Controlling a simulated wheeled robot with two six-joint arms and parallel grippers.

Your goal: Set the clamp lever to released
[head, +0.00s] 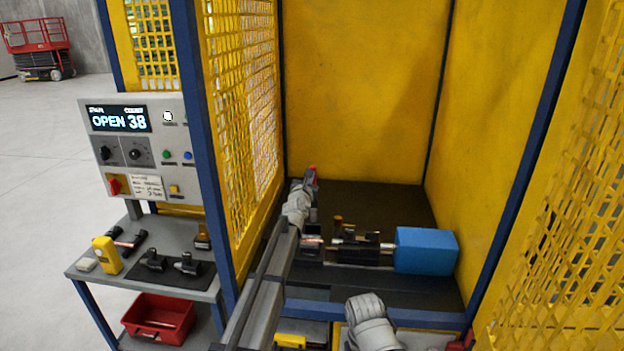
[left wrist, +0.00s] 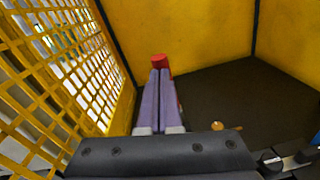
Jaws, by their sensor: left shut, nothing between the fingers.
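The clamp lever shows as a red knob (head: 313,168) at the back left inside the yellow cage. In the left wrist view the red knob (left wrist: 160,60) is straight beyond my fingertips. My left gripper (head: 309,180) reaches into the cage, and its two fingers (left wrist: 160,74) are pressed together with nothing between them. The fingertips are at or just short of the knob; I cannot tell whether they touch it. The lever's lower part is hidden behind my fingers. My right gripper is not in view; only part of my right arm shows at the bottom.
A dark fixture (head: 358,248) with metal parts and a blue block (head: 426,251) stand right of my arm. Yellow mesh (head: 240,110) is close on the left. A control panel (head: 144,145) reads OPEN 38. A red bin (head: 158,318) sits under the side table.

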